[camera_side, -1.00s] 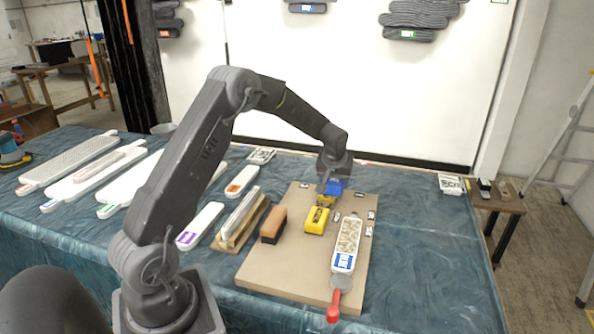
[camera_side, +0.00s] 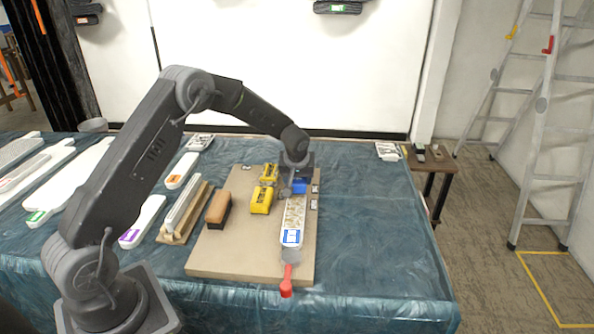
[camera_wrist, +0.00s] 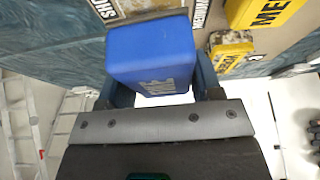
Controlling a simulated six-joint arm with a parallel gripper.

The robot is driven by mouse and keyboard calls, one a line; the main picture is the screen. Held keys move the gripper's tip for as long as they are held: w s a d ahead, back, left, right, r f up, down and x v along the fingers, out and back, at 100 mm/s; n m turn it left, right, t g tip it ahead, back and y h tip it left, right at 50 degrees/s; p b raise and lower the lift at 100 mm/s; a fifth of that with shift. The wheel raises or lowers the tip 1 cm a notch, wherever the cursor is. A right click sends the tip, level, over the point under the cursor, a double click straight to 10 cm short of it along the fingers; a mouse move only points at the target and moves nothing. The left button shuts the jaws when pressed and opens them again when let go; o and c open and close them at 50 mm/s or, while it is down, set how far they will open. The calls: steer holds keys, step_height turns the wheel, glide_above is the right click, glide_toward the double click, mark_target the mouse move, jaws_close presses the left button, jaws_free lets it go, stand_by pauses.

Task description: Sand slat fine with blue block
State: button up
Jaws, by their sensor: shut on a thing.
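My gripper (camera_side: 298,178) is shut on the blue block (camera_side: 299,187), which fills the space between the jaws in the wrist view (camera_wrist: 152,50). In the side view the block is at the far end of the slat (camera_side: 294,212). I cannot tell whether it touches the slat. The slat is pale with brownish, patchy markings and has a blue-and-white label (camera_side: 291,237) at its near end. It lies lengthwise on the right part of the tan board (camera_side: 235,255). Its far end is hidden by the block and gripper.
Two yellow blocks (camera_side: 261,200) lie left of the slat, and a brown-topped brush (camera_side: 218,208) is further left. A red-handled clamp (camera_side: 286,282) is at the board's front edge. Several labelled slats lie left on the blue-covered table (camera_side: 385,240). The table's right side is mostly clear.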

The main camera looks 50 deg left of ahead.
mark_target(297, 191)
step_height(297, 191, down, 3)
steer(key=shift+r, duration=0.1)
steer(key=shift+s+d+f, duration=0.3)
steer(key=shift+s+d, duration=0.45)
steer(key=shift+d, duration=0.05)
steer(key=shift+c, duration=0.3)
steer(key=shift+s+d, duration=4.75)
steer(key=shift+d, duration=0.05)
steer(key=shift+w+a, duration=5.55)
steer(key=shift+a, duration=0.15)
steer(key=shift+d+r, duration=0.1)
steer(key=shift+r, duration=4.05)
steer(key=shift+s, duration=0.1)
